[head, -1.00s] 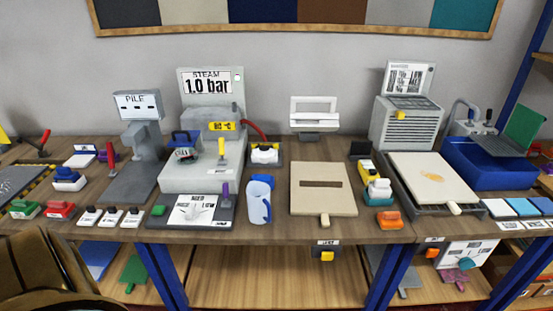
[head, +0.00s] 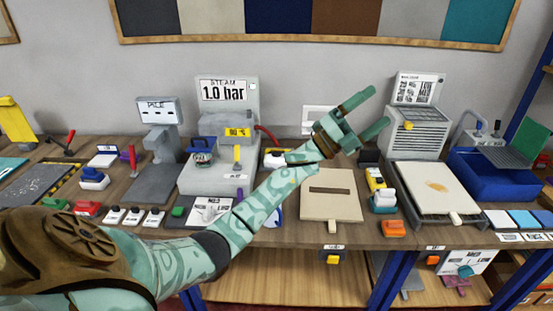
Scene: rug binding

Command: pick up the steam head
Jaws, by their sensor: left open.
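The steam unit (head: 227,120) is a pale grey machine with a "STEAM 1.0 bar" sign, left of centre at the back of the bench. A red hose (head: 266,134) curves from its right side to a small white and dark piece (head: 274,158), which looks like the steam head resting in its holder. My left forearm and wrist partly cover that piece. My left gripper (head: 378,110) is open and empty, raised above the bench to the right of the piece and clear of it. My right gripper is not in view.
A beige board (head: 330,207) lies at the bench's middle. A grey vented box (head: 416,128) stands behind my left gripper's right side. A cream pad (head: 437,187) and a blue bin (head: 487,170) are on the right. Small coloured blocks line the front edge.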

